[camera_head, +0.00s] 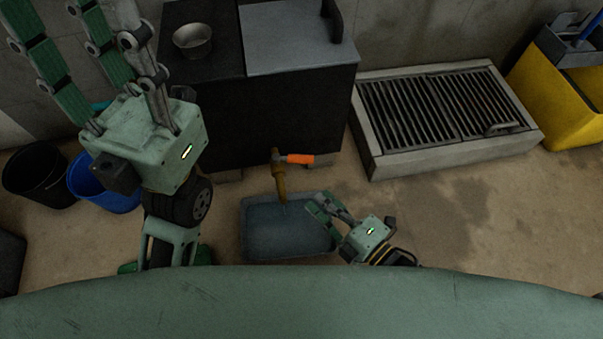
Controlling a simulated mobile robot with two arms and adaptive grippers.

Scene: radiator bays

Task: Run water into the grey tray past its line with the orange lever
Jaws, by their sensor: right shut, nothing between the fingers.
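The grey tray (246,228) sits on the floor below the tap. Its inside looks dark blue-grey; I cannot make out a line or the water level. The brass tap (280,183) points down over the tray, and its orange lever (301,159) sticks out sideways to the right. I cannot tell whether water runs from the spout. My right gripper (319,208) is shut and empty, its fingers over the tray's right side, below the lever and apart from it. My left gripper (72,42) is raised at the upper left, fingers up; its tips are not clearly shown.
A dark cabinet (265,115) with a metal bowl (193,40) on top stands behind the tap. A grated floor drain (440,108) lies to the right, a yellow bin (560,100) beyond it. Black (35,172) and blue (92,185) buckets stand left. Damp-looking floor lies right of the tray.

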